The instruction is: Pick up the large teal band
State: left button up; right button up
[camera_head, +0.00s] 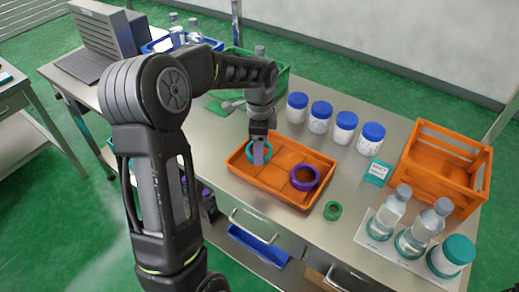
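The large teal band (251,153) lies in the left part of the shallow orange tray (237,169) on the metal bench. My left gripper (262,154) points down at the band, with its fingertips over or inside the ring. The gripper and its fingers hide part of the band. I cannot tell whether the fingers are open or shut, or whether they touch the band. A purple band (317,180) lies in the right part of the tray. My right gripper is not in view.
A small green ring (333,211) lies right of the tray. Several white jars with blue lids (345,127) stand behind it. A teal box (377,173), an orange crate (440,183) and clear bottles (388,216) stand at right. A green bin (279,82) is behind my arm.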

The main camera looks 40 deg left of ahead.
pick_arm(q)
notch_tip(320, 180, up, 9)
jog(key=shift+r+b, duration=0.15)
jog(key=shift+b, duration=0.2)
dwell(0.5)
notch_tip(320, 180, up, 3)
jog(key=p, duration=0.3)
dwell(0.4)
